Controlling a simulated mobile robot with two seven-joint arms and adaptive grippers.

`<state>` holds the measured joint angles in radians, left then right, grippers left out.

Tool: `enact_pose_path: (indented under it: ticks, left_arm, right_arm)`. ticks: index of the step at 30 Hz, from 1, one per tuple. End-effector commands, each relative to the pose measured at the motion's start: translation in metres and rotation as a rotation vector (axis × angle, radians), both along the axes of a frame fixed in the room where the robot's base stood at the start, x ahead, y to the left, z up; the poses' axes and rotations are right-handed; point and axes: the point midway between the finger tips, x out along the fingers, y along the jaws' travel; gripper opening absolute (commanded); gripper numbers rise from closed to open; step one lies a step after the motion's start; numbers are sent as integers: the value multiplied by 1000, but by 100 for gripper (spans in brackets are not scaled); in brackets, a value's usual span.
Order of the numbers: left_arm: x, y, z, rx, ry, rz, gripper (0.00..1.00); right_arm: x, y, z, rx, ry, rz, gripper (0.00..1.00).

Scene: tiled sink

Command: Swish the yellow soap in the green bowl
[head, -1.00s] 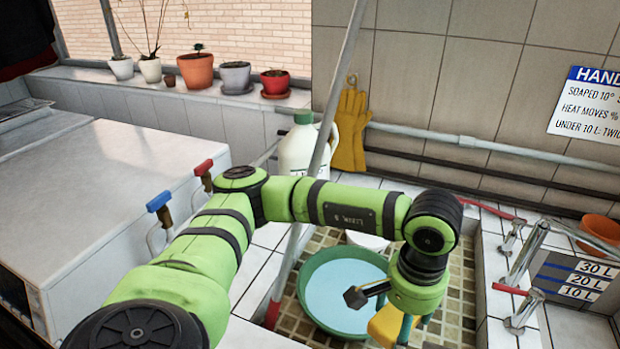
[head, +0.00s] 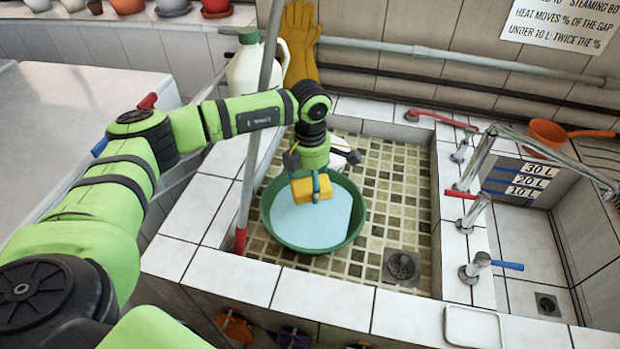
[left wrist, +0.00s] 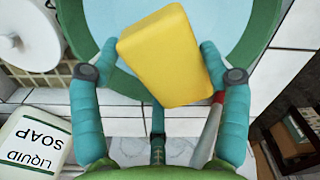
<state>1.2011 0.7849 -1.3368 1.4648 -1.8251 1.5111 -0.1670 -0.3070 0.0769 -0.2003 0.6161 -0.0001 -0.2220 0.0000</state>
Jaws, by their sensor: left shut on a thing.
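The green bowl (head: 271,215) stands in the tiled sink basin and holds pale blue water. It also shows in the left wrist view (left wrist: 272,30). My left gripper (head: 313,190) is over the bowl and shut on the yellow soap (head: 303,191). In the left wrist view the soap (left wrist: 168,55) is a yellow block held between the teal fingers, with the water behind it. I cannot tell whether the soap touches the water. My right gripper does not show.
A leaning pole (head: 258,120) stands beside the bowl's left. A white liquid soap jug (head: 247,70) and yellow gloves (head: 300,45) are behind. Taps (head: 478,215) line the basin's right side. A drain (head: 402,264) lies right of the bowl, with bare tile around it. An orange pan (head: 548,134) is far right.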

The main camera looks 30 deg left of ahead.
Motion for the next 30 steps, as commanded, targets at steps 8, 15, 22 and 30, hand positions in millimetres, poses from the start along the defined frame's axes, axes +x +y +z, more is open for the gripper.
enact_pose_path:
  ticks: [8, 15, 22, 30]
  left_arm:
    - [0, 0, -27, 1, 2, 9, 37]
    - [0, 0, -56, 0, 1, 7, 37]
    - [0, 0, -84, 0, 0, 7, 37]
    - [0, 0, -111, 1, 1, 7, 37]
  right_arm:
    - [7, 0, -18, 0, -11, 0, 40]
    - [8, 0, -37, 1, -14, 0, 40]
    - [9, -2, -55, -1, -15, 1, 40]
    - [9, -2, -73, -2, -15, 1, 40]
